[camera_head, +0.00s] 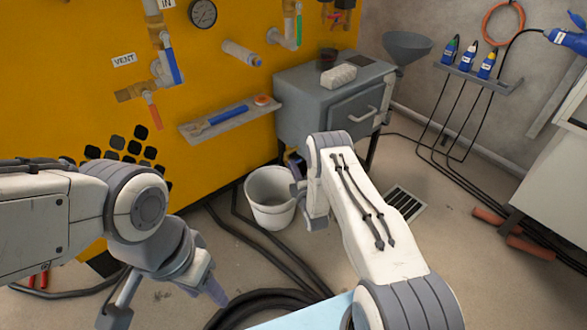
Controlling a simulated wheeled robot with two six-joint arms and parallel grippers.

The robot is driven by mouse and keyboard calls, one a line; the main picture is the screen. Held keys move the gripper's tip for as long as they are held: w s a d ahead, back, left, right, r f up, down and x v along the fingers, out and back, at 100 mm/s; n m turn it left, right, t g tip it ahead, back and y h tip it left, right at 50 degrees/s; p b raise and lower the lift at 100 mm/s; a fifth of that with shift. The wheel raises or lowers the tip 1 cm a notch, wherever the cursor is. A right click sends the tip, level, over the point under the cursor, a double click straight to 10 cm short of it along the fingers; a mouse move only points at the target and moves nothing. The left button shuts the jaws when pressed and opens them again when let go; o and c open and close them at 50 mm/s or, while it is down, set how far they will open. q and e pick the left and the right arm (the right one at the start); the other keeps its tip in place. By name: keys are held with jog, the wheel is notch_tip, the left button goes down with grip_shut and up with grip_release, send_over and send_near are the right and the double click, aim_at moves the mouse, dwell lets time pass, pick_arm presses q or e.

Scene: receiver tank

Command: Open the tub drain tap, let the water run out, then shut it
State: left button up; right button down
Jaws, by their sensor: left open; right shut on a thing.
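The grey tub (301,101) stands on legs against the yellow wall, with a lid and a handle on its front. My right gripper (297,172) is at the tub's lower left front, above the white bucket (270,212). It is shut on what seems to be the drain tap, which my own wrist and fingers almost wholly hide. I cannot tell how the tap is turned. The bucket stands on the floor below, its inside partly visible; no stream of water shows. My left gripper (166,298) is open and empty, low at the left, apart from the tub.
The yellow panel (60,80) carries valves, a gauge (203,13) and a shelf with a wrench (220,116). A funnel (407,46) sits at the tub's right. Dark hoses (265,300) and a floor grate (405,203) lie nearby.

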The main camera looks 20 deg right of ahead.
jog(key=shift+d+r+m+g+y+p, duration=0.1)
jog(key=shift+m+g+y+p, duration=0.5)
jog(key=shift+m+p, duration=0.75)
jog(key=shift+d+r+m+g+y+p, duration=0.15)
jog(key=shift+m+g+y+p, duration=0.45)
jog(key=shift+m, duration=1.05)
jog(key=shift+a+r+m+g+y+p, duration=0.1)
jog(key=shift+m+g+y+p, duration=0.2)
jog(key=shift+m+g+p, duration=0.8)
jog(key=shift+m+t+p, duration=0.3)
jog(key=shift+m+p, duration=0.15)
jog(key=shift+m, duration=0.05)
jog(key=c, duration=0.9)
grip_release()
jog(key=p+v, duration=0.4)
jog(key=v, duration=0.6)
jog(key=shift+s+d+p, duration=0.1)
jog(key=shift+s+p, duration=0.1)
jog(key=shift+p, duration=0.15)
